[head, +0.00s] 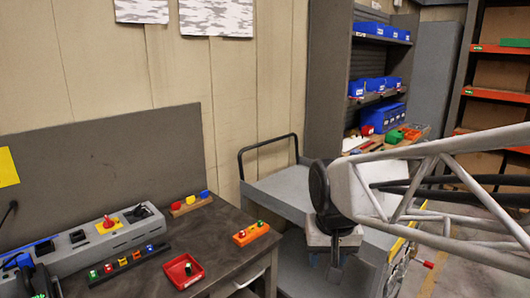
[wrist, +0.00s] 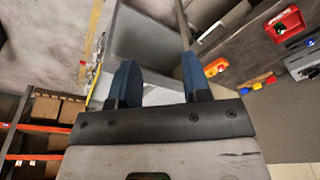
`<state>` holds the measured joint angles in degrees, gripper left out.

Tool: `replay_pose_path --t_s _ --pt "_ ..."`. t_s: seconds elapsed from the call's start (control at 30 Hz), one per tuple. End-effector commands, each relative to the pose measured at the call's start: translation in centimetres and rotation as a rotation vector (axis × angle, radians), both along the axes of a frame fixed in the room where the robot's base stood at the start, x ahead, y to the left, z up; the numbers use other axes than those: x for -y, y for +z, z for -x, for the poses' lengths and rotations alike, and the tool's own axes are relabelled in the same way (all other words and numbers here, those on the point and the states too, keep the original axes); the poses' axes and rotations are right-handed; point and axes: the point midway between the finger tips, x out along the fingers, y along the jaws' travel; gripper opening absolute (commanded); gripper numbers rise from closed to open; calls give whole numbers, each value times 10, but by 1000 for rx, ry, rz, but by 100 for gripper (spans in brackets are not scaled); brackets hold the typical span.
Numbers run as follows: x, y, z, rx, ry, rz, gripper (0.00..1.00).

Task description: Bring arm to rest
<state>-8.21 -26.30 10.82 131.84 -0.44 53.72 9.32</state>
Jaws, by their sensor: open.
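My gripper (head: 335,262) hangs in front of the grey cart in the head view, at the lower middle right. In the wrist view its two blue fingers stand apart with nothing between them (wrist: 158,75). The jaws are open and empty. The grey cart (head: 280,187) with a dark push handle shows behind and below the gripper, and it also shows in the wrist view (wrist: 145,35). I cannot tell the exact gap between the fingertips and the cart.
A dark workbench (head: 225,222) at left holds an orange block (head: 250,234), a red tray (head: 184,271) and a grey control panel (head: 95,245). A shelf unit (head: 330,85) with blue bins stands behind. A white tubular frame (head: 450,150) crosses the right side.

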Motion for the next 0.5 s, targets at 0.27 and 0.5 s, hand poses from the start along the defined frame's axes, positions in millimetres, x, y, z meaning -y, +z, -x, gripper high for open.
replay_pose_path --t_s 0.27,0.5 --pt "44 -7 74 39 -8 14 44" --pt "60 -16 112 58 -8 25 44"
